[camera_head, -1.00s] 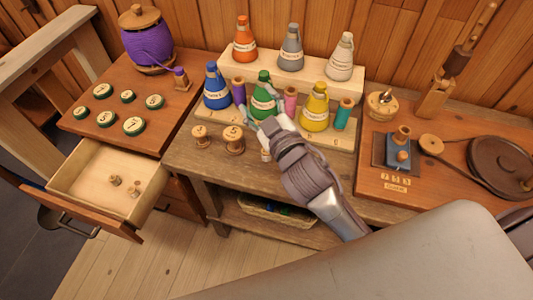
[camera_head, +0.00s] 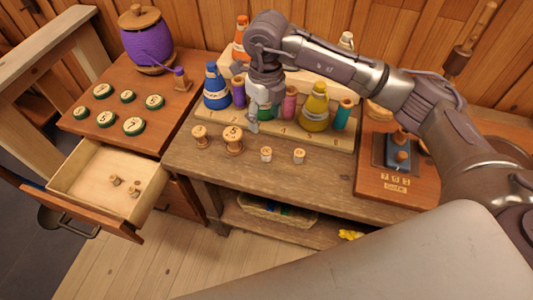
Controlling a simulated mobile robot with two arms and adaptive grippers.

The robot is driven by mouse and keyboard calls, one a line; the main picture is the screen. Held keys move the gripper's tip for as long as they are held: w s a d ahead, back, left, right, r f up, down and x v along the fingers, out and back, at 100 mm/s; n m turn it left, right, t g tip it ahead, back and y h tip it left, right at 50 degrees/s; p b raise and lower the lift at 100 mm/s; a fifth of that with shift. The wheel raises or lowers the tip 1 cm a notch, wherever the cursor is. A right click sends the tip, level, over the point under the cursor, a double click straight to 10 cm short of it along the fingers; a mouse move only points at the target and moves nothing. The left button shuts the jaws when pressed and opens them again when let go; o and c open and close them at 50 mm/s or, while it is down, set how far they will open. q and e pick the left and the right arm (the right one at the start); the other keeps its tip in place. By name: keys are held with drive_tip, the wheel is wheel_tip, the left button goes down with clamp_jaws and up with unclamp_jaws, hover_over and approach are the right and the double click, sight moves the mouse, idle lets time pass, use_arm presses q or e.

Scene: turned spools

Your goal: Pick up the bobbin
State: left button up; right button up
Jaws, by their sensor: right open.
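The task does not say which bobbin; several show. Two larger plain wooden bobbins, one left (camera_head: 200,136) and one right (camera_head: 233,140), stand at the table's front left. Two small pale ones, (camera_head: 266,155) and (camera_head: 299,156), stand to their right. Purple (camera_head: 239,92), pink (camera_head: 290,103) and teal (camera_head: 343,115) thread bobbins stand among the cones on the stepped rack (camera_head: 348,144). My right gripper (camera_head: 262,117) is open and points down at the rack, just behind the right larger bobbin, in front of the green cone. I see nothing held. My left gripper is out of view.
An open drawer (camera_head: 90,170) with small bobbins juts out at left. A big purple spool (camera_head: 147,42) stands at the back left. The wooden table's front strip (camera_head: 330,185) is clear.

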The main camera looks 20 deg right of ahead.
drive_tip(key=p, duration=0.1)
hover_over(267, 151)
drive_tip(key=f, duration=0.8)
drive_tip(key=shift+w+f, duration=0.1)
drive_tip(key=shift+w, duration=0.1)
drive_tip(key=f+p, duration=0.2)
drive_tip(key=f, duration=0.2)
drive_tip(key=shift+s+f, duration=0.15)
drive_tip(key=shift+s, duration=0.05)
drive_tip(key=shift+f, duration=0.5)
drive_tip(key=c, duration=1)
